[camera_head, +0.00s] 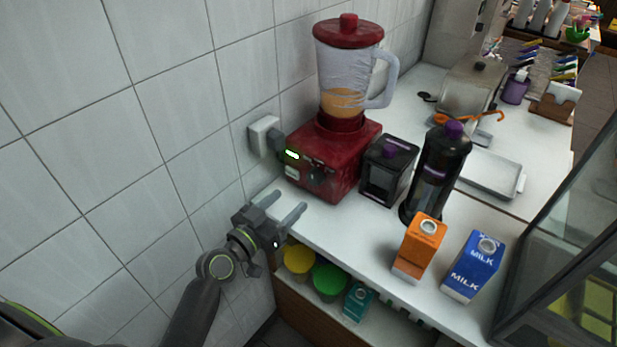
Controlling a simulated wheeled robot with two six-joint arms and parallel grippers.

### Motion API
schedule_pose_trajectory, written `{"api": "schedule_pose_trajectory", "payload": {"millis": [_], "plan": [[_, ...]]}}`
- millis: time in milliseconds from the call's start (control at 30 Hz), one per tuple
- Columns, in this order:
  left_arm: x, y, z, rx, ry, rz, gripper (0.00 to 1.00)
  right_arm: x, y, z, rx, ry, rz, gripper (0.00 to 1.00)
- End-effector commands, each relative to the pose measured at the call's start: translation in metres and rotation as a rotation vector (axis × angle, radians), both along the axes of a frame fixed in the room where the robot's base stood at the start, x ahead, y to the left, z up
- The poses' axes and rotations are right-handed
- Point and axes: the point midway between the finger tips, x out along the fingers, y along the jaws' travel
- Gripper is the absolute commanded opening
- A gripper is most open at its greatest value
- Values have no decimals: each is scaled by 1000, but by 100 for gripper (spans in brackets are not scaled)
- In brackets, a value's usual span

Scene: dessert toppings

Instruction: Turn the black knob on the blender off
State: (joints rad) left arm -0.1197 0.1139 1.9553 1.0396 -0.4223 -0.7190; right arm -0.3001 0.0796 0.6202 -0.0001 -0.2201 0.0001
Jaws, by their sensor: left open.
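The red blender (340,160) stands on the white counter against the tiled wall. Its clear jar holds some orange-brown liquid under a red lid. The black knob (317,176) is on the front of the red base; its exact setting is too small to tell. A lit green-white panel (292,155) shows at the base's left corner. My left gripper (288,206) is open and empty. It is near the counter's front left edge, below and left of the knob and apart from the blender. My right gripper is not in view.
A black box with a purple top (388,170) and a dark bottle (435,172) stand right of the blender. An orange carton (418,248) and a blue milk carton (474,267) are nearer. A wall socket (264,135) is left. Lidded containers sit on a shelf (372,312) below.

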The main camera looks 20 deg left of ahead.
Motion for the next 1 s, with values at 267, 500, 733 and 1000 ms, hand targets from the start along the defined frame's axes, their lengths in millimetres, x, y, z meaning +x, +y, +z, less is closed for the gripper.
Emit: {"api": "schedule_pose_trajectory", "payload": {"millis": [267,500,733,1000], "plan": [[51,-19,2,-1,-1,-1,59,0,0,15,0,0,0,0],[76,-28,1,-2,1,-1,59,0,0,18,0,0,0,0],[83,-30,0,0,0,0,59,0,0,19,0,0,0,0],[83,-30,0,0,0,0,50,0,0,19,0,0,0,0]]}}
